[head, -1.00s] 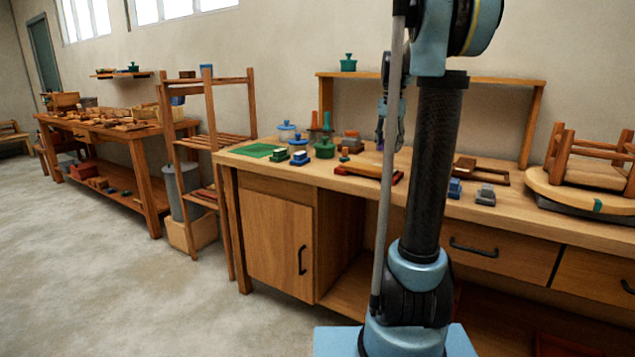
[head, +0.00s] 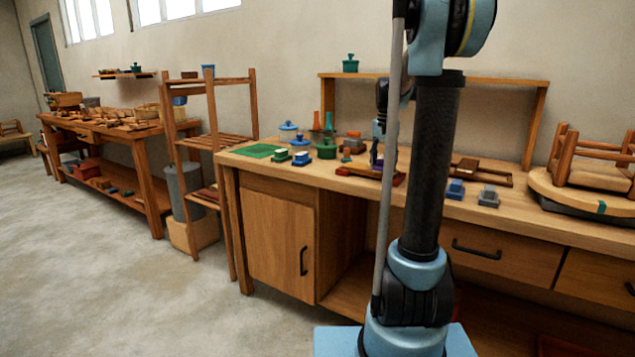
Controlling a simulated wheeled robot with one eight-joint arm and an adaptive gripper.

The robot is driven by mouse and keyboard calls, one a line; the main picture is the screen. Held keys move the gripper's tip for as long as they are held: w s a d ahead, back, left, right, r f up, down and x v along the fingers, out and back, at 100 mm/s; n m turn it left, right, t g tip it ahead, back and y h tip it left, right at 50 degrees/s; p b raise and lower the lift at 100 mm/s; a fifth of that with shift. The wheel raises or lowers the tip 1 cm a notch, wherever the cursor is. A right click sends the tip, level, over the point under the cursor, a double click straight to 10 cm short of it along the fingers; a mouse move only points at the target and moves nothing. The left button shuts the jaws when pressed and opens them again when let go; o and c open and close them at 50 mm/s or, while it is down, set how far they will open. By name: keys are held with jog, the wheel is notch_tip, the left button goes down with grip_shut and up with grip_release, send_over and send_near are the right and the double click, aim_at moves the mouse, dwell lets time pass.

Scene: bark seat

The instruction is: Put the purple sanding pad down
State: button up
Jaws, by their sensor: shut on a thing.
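My gripper (head: 376,160) is at the workbench, partly hidden behind the pole of my own arm. It points down and is shut on the purple sanding pad (head: 377,166), of which only a small purple part shows. The pad is low over the wooden board with red ends (head: 352,171) near the bench front. I cannot tell whether the pad touches the board.
The workbench (head: 420,190) also holds a green mat (head: 260,151), a green pot (head: 326,149), a blue block (head: 455,188), a grey block (head: 488,196) and a wooden tray (head: 497,177). An upturned stool (head: 590,170) stands at the right.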

jog(key=shift+s+d, duration=0.1)
jog(key=shift+d, duration=0.35)
jog(key=shift+s+d+r, duration=0.3)
jog(key=shift+d+r, duration=0.1)
jog(key=shift+d, duration=0.15)
notch_tip(320, 180, up, 7)
jog(key=shift+s+r, duration=0.15)
jog(key=shift+s, duration=0.05)
jog(key=shift+w, duration=0.3)
jog(key=shift+s+d, duration=0.15)
jog(key=shift+a, duration=0.2)
